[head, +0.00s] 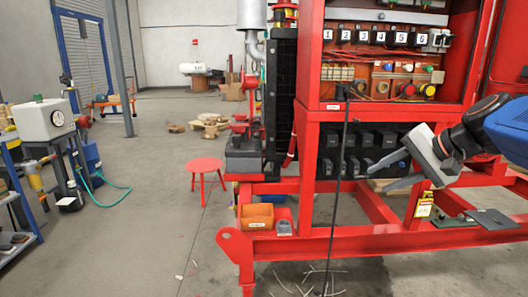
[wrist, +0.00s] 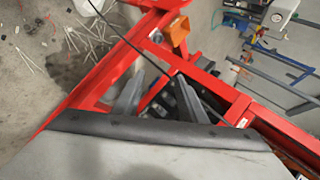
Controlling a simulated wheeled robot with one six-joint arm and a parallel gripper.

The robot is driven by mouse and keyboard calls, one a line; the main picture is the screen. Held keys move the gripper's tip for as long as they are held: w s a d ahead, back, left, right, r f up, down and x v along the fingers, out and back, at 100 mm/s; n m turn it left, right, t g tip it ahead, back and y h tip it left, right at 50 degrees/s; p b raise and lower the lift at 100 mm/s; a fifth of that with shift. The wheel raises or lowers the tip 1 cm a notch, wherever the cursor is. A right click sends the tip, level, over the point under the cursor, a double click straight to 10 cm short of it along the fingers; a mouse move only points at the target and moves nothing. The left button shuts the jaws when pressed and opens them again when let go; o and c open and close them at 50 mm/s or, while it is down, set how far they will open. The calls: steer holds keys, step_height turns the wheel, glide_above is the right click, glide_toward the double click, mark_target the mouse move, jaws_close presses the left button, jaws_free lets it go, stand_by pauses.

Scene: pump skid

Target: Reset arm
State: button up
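My gripper (head: 392,168) is at the right of the head view, in front of the red skid frame (head: 350,240). Its two grey fingers point left and stand apart, with nothing seen between them. In the wrist view the fingers of my gripper (wrist: 158,100) also stand apart, over the red frame (wrist: 92,75). My dark wrist and blue arm link come in from the right edge of the head view. Whether the fingers touch the frame cannot be told.
A control cabinet (head: 385,108) with numbered switches stands above the frame. A black cable (head: 341,180) hangs down before it. An orange bin (head: 257,216) sits on the frame's left end. A red stool (head: 204,166) stands behind it. The floor at left centre is mostly clear.

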steer(key=s+a+f+n+g+h, duration=0.1)
steer(key=s+f+n+h, duration=0.4)
steer(key=s+f, duration=1.4)
steer(key=s+n+g, duration=0.1)
steer(key=s+n, duration=0.1)
steer(key=n, duration=0.1)
steer(key=shift+a+f+g+h, duration=0.25)
steer(key=shift+f+g+h, duration=0.05)
steer(key=shift+f+g, duration=0.1)
steer(key=shift+r, duration=0.1)
